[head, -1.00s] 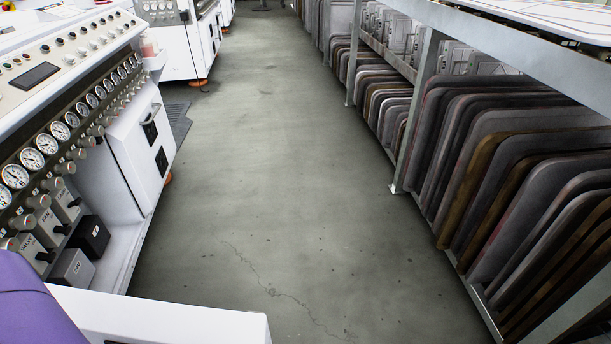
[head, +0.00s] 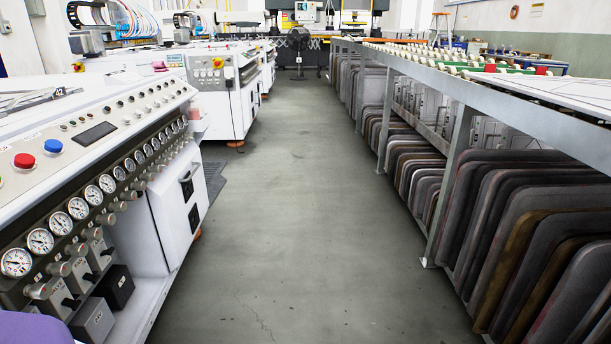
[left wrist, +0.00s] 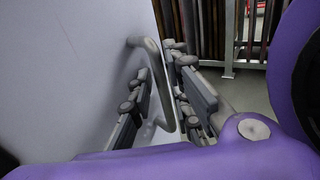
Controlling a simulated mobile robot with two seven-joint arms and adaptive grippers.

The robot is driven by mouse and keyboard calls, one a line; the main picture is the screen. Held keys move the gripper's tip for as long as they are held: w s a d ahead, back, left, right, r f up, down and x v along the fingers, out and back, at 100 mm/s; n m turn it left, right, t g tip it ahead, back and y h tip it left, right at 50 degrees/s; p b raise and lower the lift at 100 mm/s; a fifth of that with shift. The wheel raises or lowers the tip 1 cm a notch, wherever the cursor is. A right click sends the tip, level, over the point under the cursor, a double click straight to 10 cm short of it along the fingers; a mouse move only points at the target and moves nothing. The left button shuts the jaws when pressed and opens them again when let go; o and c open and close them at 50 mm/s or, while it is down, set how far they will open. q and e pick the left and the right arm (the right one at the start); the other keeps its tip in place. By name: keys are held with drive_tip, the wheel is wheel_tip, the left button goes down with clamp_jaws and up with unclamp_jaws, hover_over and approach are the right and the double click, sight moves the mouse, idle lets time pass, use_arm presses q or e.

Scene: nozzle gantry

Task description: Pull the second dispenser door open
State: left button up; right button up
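In the left wrist view a bent grey bar handle (left wrist: 160,85) stands out from a smooth pale grey panel (left wrist: 75,75). My left gripper (left wrist: 168,100) is open there, with one finger on each side of the handle. Gaps show between the handle and the fingers, and I cannot tell whether either touches it. The head view does not show this handle or my grippers. I cannot tell which door is the second dispenser door.
A gauge panel (head: 77,208) with knobs and buttons runs along the left machine. A rack (head: 455,165) holding several dark rounded panels lines the right side. The grey floor aisle (head: 290,200) between them is clear.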

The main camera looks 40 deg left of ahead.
use_arm(q)
drive_tip(key=v, duration=1.2)
idle(0.4)
